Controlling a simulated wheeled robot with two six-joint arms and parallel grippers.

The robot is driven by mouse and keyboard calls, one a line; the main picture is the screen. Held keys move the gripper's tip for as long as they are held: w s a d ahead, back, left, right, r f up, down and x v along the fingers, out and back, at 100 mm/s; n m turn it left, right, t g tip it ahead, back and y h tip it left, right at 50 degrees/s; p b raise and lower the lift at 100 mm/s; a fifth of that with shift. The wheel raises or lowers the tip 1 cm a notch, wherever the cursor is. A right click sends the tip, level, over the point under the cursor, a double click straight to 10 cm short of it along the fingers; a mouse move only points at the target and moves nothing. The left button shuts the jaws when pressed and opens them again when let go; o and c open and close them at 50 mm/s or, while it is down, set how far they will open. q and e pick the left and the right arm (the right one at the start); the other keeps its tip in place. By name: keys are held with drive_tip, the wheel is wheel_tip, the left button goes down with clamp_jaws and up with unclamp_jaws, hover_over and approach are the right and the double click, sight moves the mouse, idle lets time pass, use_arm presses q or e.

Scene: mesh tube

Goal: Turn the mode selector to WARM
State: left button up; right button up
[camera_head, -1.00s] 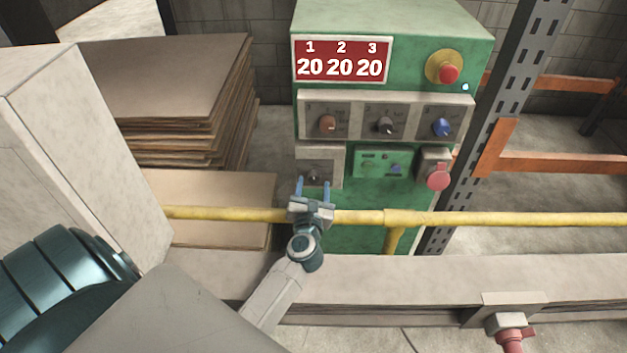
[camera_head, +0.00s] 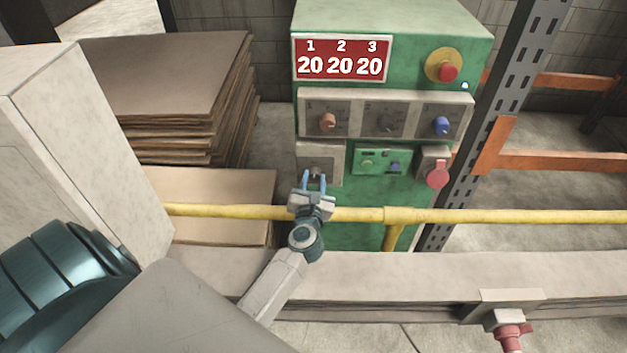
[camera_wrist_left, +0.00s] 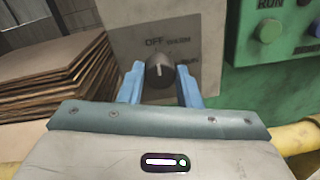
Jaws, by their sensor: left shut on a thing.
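The mode selector is a dark round knob (camera_wrist_left: 160,75) on a grey plate (camera_wrist_left: 125,22) at the lower left of the green control cabinet (camera_head: 390,20). OFF is printed above it, with WARM to the upper right and RUN lower right. Its pale pointer line looks roughly upward, near OFF. My left gripper (camera_head: 314,180) has its blue fingers on either side of the knob, shut on it; they also show in the left wrist view (camera_wrist_left: 160,88). The fingers hide the knob's sides. My right gripper is not in view.
A yellow rail (camera_head: 480,218) crosses in front of the cabinet, under my left wrist. Other knobs (camera_head: 328,122), a red emergency button (camera_head: 448,72) and a red round handle (camera_head: 438,174) are on the cabinet. Cardboard sheets (camera_head: 165,85) are stacked at left.

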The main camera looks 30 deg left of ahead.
use_arm(q)
drive_tip(key=shift+r+m+p, duration=0.2)
drive_tip(key=shift+m+p, duration=0.3)
drive_tip(key=shift+p, duration=0.1)
drive_tip(key=m+p, duration=0.3)
drive_tip(key=shift+p, duration=0.3)
drive_tip(key=m+p, duration=0.3)
drive_tip(key=shift+d, duration=0.1)
drive_tip(key=shift+w+f+m+p, duration=0.1)
drive_tip(key=shift+f+m+p, duration=0.05)
drive_tip(key=shift+m+p, duration=0.4)
drive_tip(key=shift+f+m, duration=0.1)
drive_tip(key=shift+m, duration=0.15)
drive_tip(key=o, duration=1)
